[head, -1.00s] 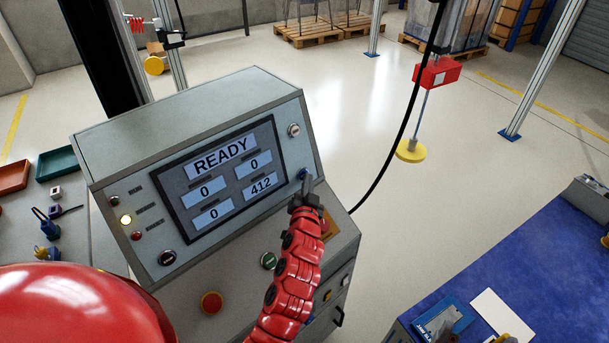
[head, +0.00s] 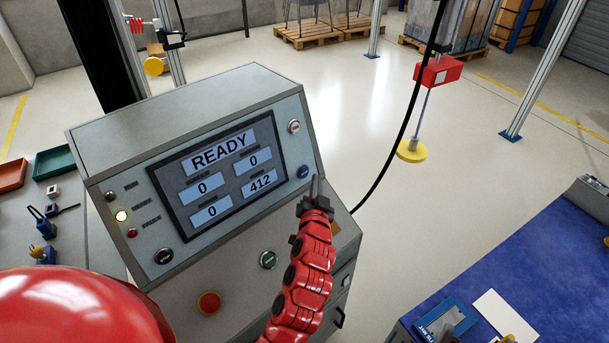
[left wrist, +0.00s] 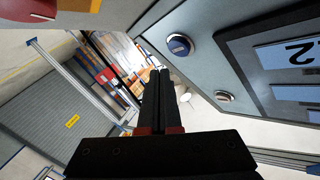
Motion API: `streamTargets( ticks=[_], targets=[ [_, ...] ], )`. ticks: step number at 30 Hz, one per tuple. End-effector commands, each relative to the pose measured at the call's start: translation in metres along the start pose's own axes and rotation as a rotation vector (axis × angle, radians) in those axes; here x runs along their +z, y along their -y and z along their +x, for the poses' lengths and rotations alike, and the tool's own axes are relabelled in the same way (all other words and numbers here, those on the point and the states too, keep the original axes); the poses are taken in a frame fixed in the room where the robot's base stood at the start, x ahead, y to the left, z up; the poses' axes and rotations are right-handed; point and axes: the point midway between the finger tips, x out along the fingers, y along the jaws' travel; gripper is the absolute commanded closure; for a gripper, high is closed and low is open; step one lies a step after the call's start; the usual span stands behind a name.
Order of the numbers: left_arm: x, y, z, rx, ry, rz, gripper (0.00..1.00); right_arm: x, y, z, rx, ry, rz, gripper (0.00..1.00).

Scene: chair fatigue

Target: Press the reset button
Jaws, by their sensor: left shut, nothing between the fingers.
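The grey control console (head: 190,105) has a display (head: 220,170) reading READY, with zeros and 412. A blue button (head: 304,171) is at the right edge of its sloped panel; it also shows in the left wrist view (left wrist: 180,45). Its label is not readable, so I cannot confirm it is the reset button. My left gripper (head: 315,187) is shut and empty, just below and right of the blue button, apart from it in the picture. Its closed fingers (left wrist: 157,75) point past the button in the left wrist view. My right gripper is not in view.
Other controls are a pale button (head: 294,127), a black one (head: 163,257), a green one (head: 268,259) and a red one (head: 209,302). A black cable (head: 400,140) hangs right of the console. A blue-topped table (head: 510,270) stands at right; open floor lies between.

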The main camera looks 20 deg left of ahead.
Motion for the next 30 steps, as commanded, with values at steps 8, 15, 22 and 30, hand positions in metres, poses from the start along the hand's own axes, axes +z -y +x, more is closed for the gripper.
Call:
streamTargets(
  ticks=[8,15,22,30],
  targets=[
    [-0.011,-0.016,-0.018,0.001,0.001,-0.001,1.0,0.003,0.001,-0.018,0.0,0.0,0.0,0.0],
    [-0.016,-0.016,-0.023,-0.001,0.003,-0.001,1.0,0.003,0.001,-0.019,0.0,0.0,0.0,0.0],
    [-0.015,-0.016,-0.023,0.0,0.004,-0.001,1.0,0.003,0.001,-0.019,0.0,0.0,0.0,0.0],
    [-0.015,-0.017,-0.023,0.0,0.004,-0.001,1.0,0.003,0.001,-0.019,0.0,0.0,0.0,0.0]
  ],
)
